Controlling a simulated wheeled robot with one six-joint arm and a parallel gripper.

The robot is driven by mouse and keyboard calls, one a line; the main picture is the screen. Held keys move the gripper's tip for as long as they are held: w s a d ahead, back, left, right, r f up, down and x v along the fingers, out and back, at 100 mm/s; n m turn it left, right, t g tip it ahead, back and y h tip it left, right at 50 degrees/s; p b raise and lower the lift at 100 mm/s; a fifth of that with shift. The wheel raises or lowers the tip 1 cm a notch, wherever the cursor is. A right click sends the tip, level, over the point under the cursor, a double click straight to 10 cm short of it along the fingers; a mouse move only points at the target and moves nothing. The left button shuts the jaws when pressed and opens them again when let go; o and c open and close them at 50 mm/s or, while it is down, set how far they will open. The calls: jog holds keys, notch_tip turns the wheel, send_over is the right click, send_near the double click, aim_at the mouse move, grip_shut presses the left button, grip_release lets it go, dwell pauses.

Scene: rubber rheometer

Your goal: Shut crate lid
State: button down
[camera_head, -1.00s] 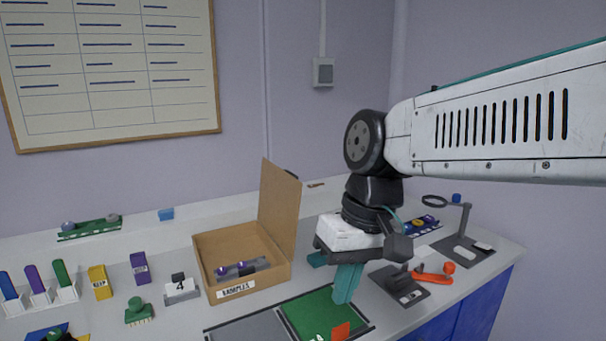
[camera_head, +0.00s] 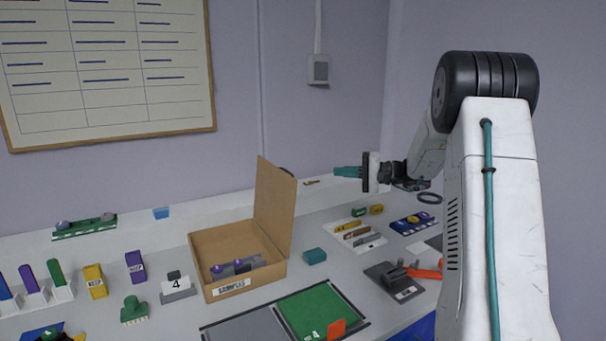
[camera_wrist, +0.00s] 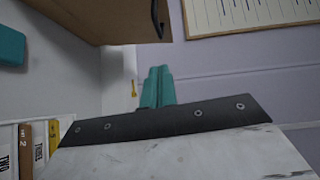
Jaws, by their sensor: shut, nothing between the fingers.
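The cardboard crate (camera_head: 206,247), labelled SAMPLES, stands open on the bench. Its lid (camera_head: 274,208) stands upright along the crate's right side. Inside lies a grey holder with purple-topped pieces (camera_head: 236,266). My gripper (camera_head: 337,172) is to the right of the lid, near its top height, with teal fingers together, pointing left and apart from the lid. In the wrist view the shut fingers (camera_wrist: 158,88) show below the lid (camera_wrist: 110,16), which has a dark handle at its edge (camera_wrist: 158,18).
A teal block (camera_head: 314,256) sits right of the crate. A green mat (camera_head: 318,310) with an orange marker lies in front. A number 4 stand (camera_head: 176,286) is left of the crate. A white tray of labelled pieces (camera_head: 356,236) and a dark device (camera_head: 394,282) stand to the right.

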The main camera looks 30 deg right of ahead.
jog(key=s+a+x, duration=0.1)
jog(key=x, duration=1.1)
jog(key=shift+a, duration=0.2)
jog(key=shift+r, duration=0.1)
